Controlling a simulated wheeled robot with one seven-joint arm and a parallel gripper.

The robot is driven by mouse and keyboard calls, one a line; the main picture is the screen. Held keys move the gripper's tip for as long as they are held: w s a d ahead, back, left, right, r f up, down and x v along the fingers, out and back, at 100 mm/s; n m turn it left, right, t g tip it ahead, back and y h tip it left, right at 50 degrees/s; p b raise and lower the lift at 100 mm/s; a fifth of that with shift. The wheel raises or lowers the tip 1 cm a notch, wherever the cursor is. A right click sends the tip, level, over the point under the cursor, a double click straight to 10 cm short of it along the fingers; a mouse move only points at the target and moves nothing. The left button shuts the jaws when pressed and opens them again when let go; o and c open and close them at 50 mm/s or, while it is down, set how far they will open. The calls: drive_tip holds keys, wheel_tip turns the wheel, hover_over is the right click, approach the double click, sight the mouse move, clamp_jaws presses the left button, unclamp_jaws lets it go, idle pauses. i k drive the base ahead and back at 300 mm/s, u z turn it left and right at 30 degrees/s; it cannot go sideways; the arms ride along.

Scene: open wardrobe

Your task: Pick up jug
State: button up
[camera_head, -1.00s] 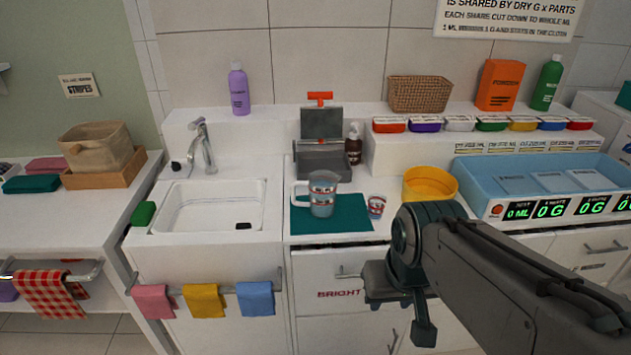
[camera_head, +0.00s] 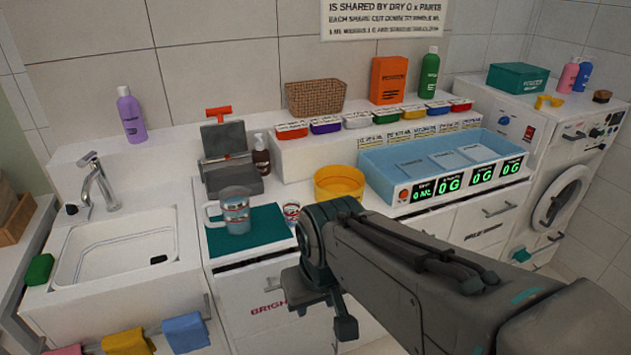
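A small cup (camera_head: 291,212) with red and white markings stands at the mat's right edge. My gripper (camera_head: 322,316) hangs in front of the counter, lower than the jug and to its right in the picture. It is apart from the jug. Its fingers look spread with nothing between them.
A yellow tub (camera_head: 339,183) and a blue tray with green displays (camera_head: 440,170) stand right of the jug. A grey press with a red handle (camera_head: 226,158) and a brown bottle (camera_head: 261,155) stand behind it. The sink (camera_head: 122,250) is at left.

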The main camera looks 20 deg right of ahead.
sight(227, 213)
drive_tip(key=k, duration=0.5)
drive_tip(key=u, duration=1.1)
drive_tip(key=i, duration=0.95)
drive_tip(key=z, duration=1.65)
